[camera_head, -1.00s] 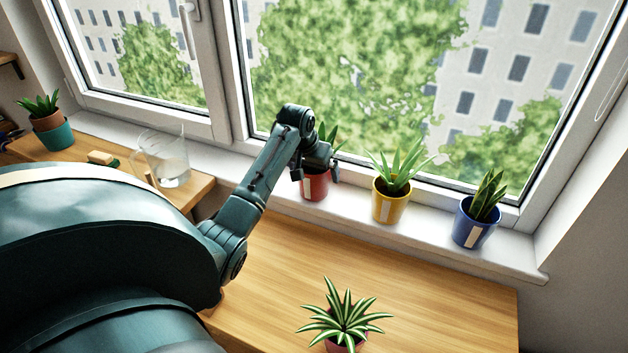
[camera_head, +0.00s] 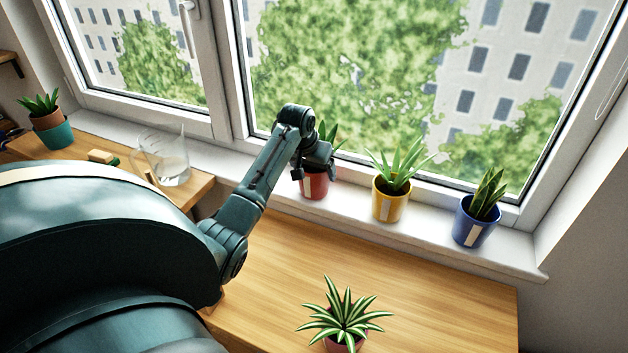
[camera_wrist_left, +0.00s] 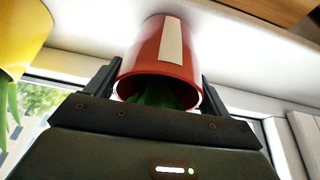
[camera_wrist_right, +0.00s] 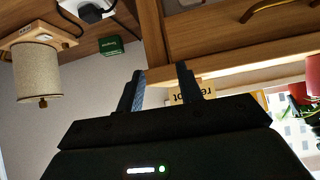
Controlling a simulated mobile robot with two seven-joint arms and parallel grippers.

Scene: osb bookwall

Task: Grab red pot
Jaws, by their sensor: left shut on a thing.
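The red pot (camera_head: 314,186) holds a green plant and stands on the white windowsill, left of the yellow pot. It has a pale label, seen in the left wrist view (camera_wrist_left: 172,44). My left gripper (camera_head: 315,174) reaches over the pot from the left. Its fingers (camera_wrist_left: 160,82) are on both sides of the pot's rim and shut on it. The arm hides part of the plant and the pot's top. My right gripper (camera_wrist_right: 158,82) shows only in its own wrist view, its two fingers apart with nothing clearly between them.
The yellow pot (camera_head: 389,207) and blue pot (camera_head: 473,228) stand on the sill to the right. A striped plant (camera_head: 345,318) is on the wooden table. A glass jug (camera_head: 172,165) and teal pot (camera_head: 54,136) are at left. The table's middle is clear.

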